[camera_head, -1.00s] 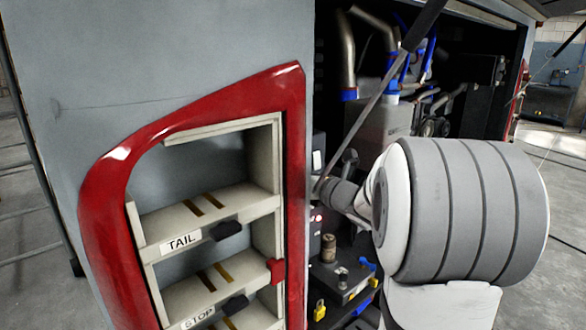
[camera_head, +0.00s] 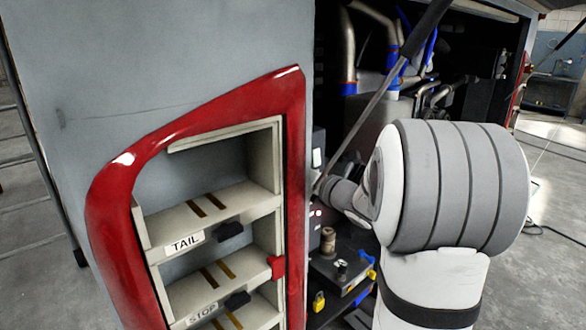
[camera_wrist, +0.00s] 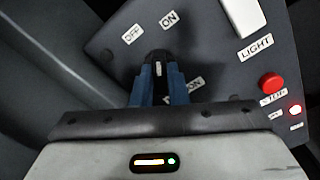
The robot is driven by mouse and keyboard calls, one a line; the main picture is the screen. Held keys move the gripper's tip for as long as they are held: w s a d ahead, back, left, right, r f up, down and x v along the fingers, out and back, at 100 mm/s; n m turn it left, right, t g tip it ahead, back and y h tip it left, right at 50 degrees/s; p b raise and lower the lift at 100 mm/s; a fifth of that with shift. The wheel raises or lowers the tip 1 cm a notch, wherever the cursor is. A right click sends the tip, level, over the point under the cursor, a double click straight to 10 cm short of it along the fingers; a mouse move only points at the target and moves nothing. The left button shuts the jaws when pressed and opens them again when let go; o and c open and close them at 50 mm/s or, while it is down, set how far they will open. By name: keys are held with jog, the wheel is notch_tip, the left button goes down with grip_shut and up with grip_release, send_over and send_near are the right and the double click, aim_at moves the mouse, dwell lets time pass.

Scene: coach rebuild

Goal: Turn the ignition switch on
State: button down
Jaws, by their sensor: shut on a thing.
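The ignition switch (camera_wrist: 158,57) is a black knob on a dark grey panel (camera_wrist: 215,62) in the wrist view. Its top end points up between the OFF and ON labels. My gripper (camera_wrist: 160,76) has its blue fingers on both sides of the knob and is shut on it. A label below the knob is partly hidden by the fingers. In the head view the panel (camera_head: 318,160) shows only as a narrow strip beside the red frame; the knob and my fingertips are hidden there.
The panel also has a white LIGHT rocker (camera_wrist: 243,15), a red button (camera_wrist: 271,83) and a lit red lamp (camera_wrist: 295,109). In the head view, a red-framed shelf compartment (camera_head: 296,150) stands left of my arm. A dark strut (camera_head: 385,85) crosses the engine bay close above my arm.

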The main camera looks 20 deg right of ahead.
jog(key=shift+r+m+p, duration=0.1)
jog(key=shift+m+p, duration=0.9)
jog(key=shift+p, duration=0.05)
jog(key=shift+m+p, duration=1.1)
jog(key=shift+p, duration=0.15)
jog(key=shift+m+p, duration=0.5)
jog(key=shift+m, duration=0.1)
jog(key=c, duration=1.2)
grip_release()
jog(key=shift+c, duration=0.2)
